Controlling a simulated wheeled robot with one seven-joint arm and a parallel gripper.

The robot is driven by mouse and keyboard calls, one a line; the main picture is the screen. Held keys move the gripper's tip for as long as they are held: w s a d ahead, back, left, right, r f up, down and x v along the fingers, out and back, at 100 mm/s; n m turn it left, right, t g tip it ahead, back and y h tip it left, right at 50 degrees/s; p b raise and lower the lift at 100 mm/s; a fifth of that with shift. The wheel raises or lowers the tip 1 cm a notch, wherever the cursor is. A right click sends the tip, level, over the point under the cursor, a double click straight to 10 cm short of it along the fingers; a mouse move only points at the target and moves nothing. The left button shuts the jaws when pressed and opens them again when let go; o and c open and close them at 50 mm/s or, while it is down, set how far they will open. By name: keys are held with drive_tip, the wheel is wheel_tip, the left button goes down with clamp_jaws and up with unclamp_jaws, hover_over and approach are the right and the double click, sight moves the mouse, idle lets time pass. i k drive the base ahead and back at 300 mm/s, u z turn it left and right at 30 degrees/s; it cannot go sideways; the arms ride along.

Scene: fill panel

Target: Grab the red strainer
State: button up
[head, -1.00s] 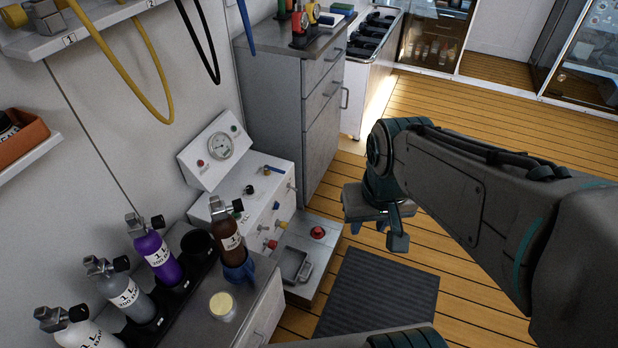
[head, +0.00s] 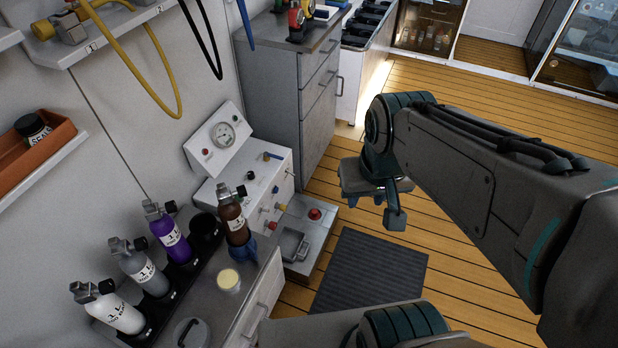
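I cannot make out a red strainer for certain in the head view. Red items in view are a round red knob (head: 315,214) on the low grey box and a red-and-black item (head: 296,18) on top of the tall grey cabinet. My gripper (head: 394,217) hangs at the end of my arm over the wooden floor, right of the low box and apart from it.
A counter with labelled bottles (head: 172,236) and a pale-lidded jar (head: 229,281) stands at lower left. Behind it are a gauge panel (head: 219,137) and the tall cabinet (head: 275,85). A dark mat (head: 370,272) lies on the floor. Open floor extends right.

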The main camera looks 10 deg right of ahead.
sight(314, 214)
drive_tip(key=k, duration=0.35)
drive_tip(key=z, duration=1)
drive_tip(key=i, duration=3.25)
drive_tip(key=u, duration=3.6)
